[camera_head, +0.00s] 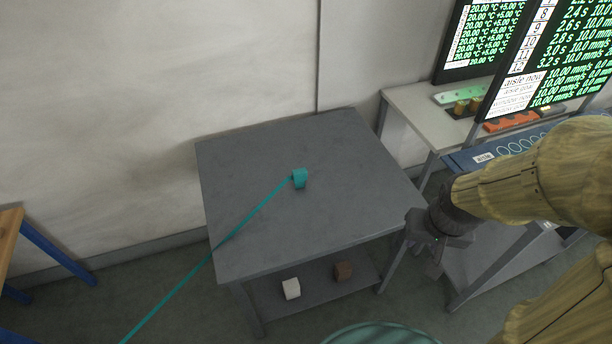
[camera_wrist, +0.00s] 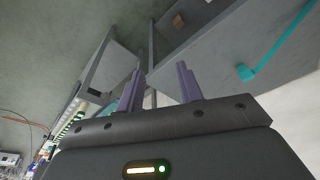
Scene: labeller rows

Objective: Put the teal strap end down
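The teal strap end (camera_head: 300,178), a small block-like piece, rests on the grey table top (camera_head: 270,225). The teal strap (camera_head: 215,252) runs from it over the table's left edge and out of view at lower left. In the wrist view the strap end (camera_wrist: 244,73) and strap (camera_wrist: 285,40) show at the right. My gripper (camera_head: 437,258) is off the table's right front corner, apart from the strap end. The wrist view shows its two purple fingers (camera_wrist: 160,85) spread with nothing between them.
A white block (camera_head: 291,289) and a brown block (camera_head: 343,271) sit on the table's lower shelf. A bench with screens (camera_head: 555,60) and an orange tool (camera_head: 510,121) stands at right. A wooden-topped table (camera_head: 9,235) is at left. Most of the grey table top is clear.

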